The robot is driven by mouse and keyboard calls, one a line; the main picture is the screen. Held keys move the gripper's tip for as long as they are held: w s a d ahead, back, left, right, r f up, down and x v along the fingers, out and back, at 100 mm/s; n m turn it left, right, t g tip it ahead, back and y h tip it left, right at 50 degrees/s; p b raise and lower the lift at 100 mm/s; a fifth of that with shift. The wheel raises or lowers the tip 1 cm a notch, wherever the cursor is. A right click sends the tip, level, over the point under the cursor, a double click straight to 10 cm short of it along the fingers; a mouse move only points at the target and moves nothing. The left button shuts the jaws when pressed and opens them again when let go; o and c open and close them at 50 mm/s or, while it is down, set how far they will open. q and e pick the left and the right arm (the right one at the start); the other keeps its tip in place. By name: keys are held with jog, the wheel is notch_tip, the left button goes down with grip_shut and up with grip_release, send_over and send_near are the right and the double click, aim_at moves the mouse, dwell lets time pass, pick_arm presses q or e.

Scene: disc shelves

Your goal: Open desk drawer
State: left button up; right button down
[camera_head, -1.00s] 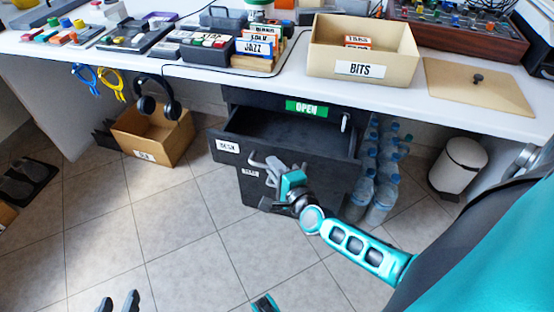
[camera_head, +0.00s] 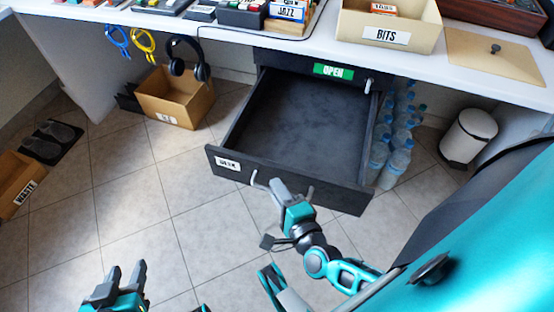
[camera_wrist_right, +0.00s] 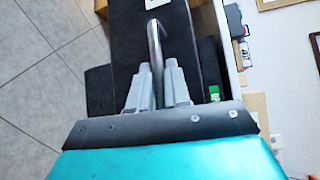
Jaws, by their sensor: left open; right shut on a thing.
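The desk drawer (camera_head: 290,172) is dark grey and pulled well out from under the white desk, and its inside looks empty. Its front carries a small white label (camera_head: 228,164) and a metal bar handle. My right gripper (camera_head: 280,190) is at the drawer front, shut on the handle (camera_wrist_right: 155,45), which stands between its two fingers in the right wrist view (camera_wrist_right: 158,85). My left gripper (camera_head: 124,280) is open and empty, low at the left above the floor, well apart from the drawer.
A green OPEN sign (camera_head: 333,71) is on the dark panel above the drawer. Water bottles (camera_head: 395,150) stand right of the drawer, near a white bin (camera_head: 468,137). A cardboard box (camera_head: 178,97) stands to the left. The tiled floor (camera_head: 150,190) in front is clear.

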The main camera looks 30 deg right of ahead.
jog(key=shift+s+a, duration=0.4)
jog(key=c, duration=1.2)
grip_release()
